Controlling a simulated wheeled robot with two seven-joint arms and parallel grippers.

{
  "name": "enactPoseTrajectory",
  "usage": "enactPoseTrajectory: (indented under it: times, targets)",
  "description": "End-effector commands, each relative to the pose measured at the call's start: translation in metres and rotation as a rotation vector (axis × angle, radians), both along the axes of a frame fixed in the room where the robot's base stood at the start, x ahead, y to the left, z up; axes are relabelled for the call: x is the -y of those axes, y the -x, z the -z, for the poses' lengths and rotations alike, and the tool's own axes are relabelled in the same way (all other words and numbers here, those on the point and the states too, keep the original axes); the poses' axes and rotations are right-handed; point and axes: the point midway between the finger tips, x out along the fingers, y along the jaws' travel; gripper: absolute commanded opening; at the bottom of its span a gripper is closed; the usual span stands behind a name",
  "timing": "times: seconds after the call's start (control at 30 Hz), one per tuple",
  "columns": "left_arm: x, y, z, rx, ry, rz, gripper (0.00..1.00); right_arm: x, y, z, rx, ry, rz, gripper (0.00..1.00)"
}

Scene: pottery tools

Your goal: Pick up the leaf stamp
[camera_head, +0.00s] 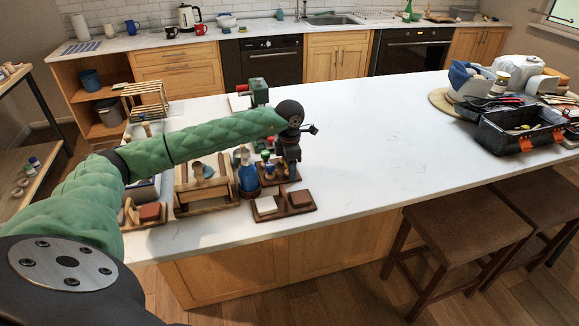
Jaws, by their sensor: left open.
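My left arm reaches in from the left over the island counter. My left gripper (291,172) points down beside a small wooden holder (268,181) with upright pieces that have green, red and blue parts. The gripper is open and hides part of this holder. Which piece is the leaf stamp is too small to tell. My right gripper is not in view.
A brown tray with square blocks (283,203) lies in front of the holder. A blue bottle (247,178) and a wooden rack (205,186) stand to the left. A green machine (257,92) stands behind. The white countertop (390,140) is clear to the right, up to a black toolbox (515,140).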

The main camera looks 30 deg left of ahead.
Motion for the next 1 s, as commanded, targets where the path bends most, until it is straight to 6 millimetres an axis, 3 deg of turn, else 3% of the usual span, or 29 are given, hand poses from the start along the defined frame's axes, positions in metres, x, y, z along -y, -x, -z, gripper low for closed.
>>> enactPoseTrajectory:
  times: [0.13,0.3,0.4,0.77,1.0]
  targets:
    - [0.000,0.000,0.000,0.000,0.000,0.000,0.54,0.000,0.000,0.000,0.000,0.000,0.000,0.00]
    - [0.000,0.000,0.000,0.000,0.000,0.000,0.21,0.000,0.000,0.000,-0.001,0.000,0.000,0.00]
    - [0.000,0.000,0.000,0.000,0.000,0.000,0.07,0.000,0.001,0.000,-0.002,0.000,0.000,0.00]
    - [0.000,0.000,-0.002,0.001,0.000,0.000,0.07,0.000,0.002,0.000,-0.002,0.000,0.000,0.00]
    - [0.000,0.000,-0.028,0.002,-0.001,0.001,0.07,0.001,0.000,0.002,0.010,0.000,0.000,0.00]
